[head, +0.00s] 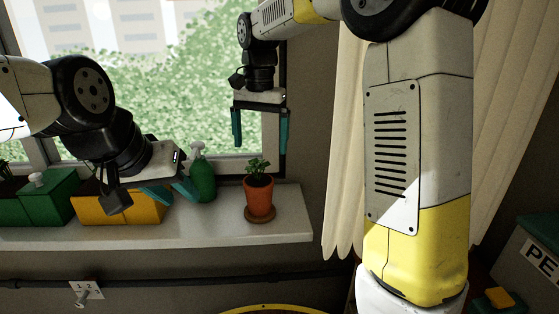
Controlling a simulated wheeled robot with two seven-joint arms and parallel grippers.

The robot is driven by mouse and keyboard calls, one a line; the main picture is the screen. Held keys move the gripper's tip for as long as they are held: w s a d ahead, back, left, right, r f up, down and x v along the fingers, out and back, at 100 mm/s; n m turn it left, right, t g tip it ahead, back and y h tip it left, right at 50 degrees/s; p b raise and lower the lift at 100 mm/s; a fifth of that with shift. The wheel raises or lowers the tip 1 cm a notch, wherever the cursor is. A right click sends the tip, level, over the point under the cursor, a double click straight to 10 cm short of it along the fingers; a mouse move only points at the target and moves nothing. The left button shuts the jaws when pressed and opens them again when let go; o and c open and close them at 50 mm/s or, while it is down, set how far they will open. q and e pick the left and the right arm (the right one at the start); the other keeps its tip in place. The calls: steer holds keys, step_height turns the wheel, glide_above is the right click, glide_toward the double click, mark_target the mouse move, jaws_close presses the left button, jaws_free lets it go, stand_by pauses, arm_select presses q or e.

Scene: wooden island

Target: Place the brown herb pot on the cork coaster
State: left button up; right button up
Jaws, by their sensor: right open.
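The brown herb pot (259,196), an orange-brown pot with a small green plant, stands upright on the window sill near its right end. A flat round brown disc (261,214), which looks like the cork coaster, shows directly under the pot. My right gripper (260,138) points down above the pot, with its two teal fingers apart and nothing between them; it does not appear to touch the plant. My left gripper (178,197) is to the left of the pot, in front of the yellow box, with its teal fingers apart and no object visible between them.
A green spray bottle (202,180) stands left of the pot. A yellow box (120,209) and a green box (40,200) are further left on the sill (288,225). The sill is clear right of the pot. A curtain (346,150) hangs to the right.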

steer(key=s+d+r+n+t+y, duration=0.2)
steer(key=s+d+r+t, duration=0.1)
steer(key=s+d, duration=0.65)
steer(key=s+d+f+n+t, duration=0.1)
steer(key=s+d+f, duration=0.1)
steer(key=s, duration=0.3)
steer(key=s+d+f+n+t, duration=0.1)
steer(key=s+d+f+t, duration=0.1)
steer(key=s, duration=0.3)
steer(key=shift+s+n, duration=0.3)
steer(key=shift+n, duration=0.1)
